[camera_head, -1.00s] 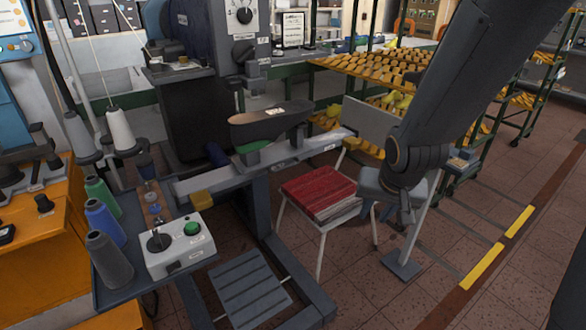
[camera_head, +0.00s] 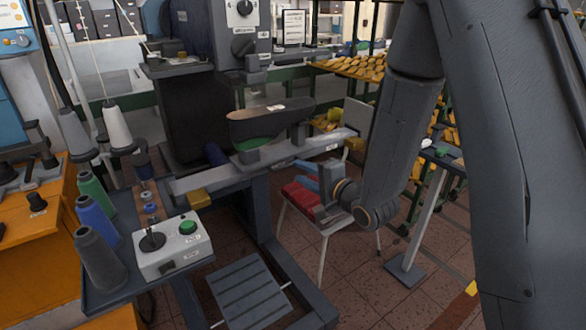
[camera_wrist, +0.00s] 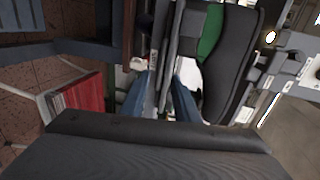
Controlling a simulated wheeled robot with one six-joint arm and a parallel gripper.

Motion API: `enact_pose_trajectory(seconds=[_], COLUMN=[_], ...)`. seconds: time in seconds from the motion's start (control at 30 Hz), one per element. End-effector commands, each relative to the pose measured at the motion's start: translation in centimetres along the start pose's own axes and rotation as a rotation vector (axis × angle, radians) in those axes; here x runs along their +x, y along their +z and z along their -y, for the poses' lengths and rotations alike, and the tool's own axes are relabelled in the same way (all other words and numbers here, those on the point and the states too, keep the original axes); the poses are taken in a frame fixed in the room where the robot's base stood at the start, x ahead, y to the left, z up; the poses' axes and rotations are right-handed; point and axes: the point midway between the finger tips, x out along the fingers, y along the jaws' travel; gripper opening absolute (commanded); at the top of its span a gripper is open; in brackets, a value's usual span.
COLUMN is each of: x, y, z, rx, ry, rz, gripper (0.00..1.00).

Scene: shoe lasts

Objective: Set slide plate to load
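The slide plate (camera_head: 247,157) sits on a grey horizontal rail (camera_head: 225,178) and carries a dark shoe last (camera_head: 270,122) with a green pad under it. In the wrist view the dark last (camera_wrist: 235,60) and green pad (camera_wrist: 210,32) are at upper right. My gripper (camera_head: 297,172) is just in front of the rail's right half, below and right of the last. Its blue fingers (camera_wrist: 163,85) are apart, with the rail's edge seen beyond the gap. I see nothing held; contact with the rail cannot be told.
Brass-coloured blocks mark the rail's left end (camera_head: 199,199) and right end (camera_head: 354,144). A white stool with a red stack (camera_head: 299,197) stands below my gripper. A control box (camera_head: 174,246) with a green button and thread cones are at left. A foot pedal (camera_head: 250,292) lies below.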

Motion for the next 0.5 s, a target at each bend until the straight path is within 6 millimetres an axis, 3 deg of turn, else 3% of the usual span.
enact_pose_trajectory(seconds=[0.2, 0.5], x=[3.4, 5.5], y=[0.1, 0.0], z=[0.0, 0.0], rx=[-0.003, -0.002], ry=[0.001, 0.002], rz=[0.002, -0.001], gripper=[0.28, 0.28])
